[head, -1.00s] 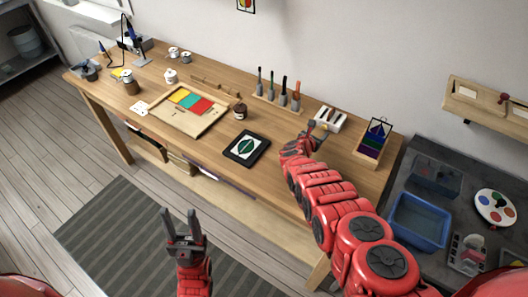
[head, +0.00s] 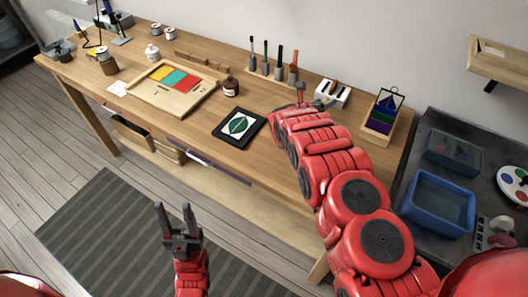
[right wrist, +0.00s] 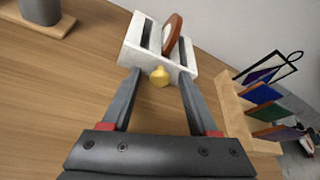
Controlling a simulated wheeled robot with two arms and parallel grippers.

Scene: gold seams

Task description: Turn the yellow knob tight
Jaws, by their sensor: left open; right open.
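The yellow knob (right wrist: 160,76) is on the near face of a small white block-shaped fixture (right wrist: 138,42) in the right wrist view. A round brown-rimmed piece (right wrist: 173,32) stands in a slot of the fixture. My right gripper (right wrist: 158,76) is open, its two fingers on either side of the knob with gaps showing. In the head view the white fixture (head: 334,92) is at the back right of the table, and my right gripper (head: 314,103) is just in front of it; the knob is not visible there. My left gripper (head: 175,212) is open and empty, in front of the table.
A wooden rack with coloured panels (head: 381,117) stands right of the fixture. A tool holder (head: 270,70) stands to its left.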

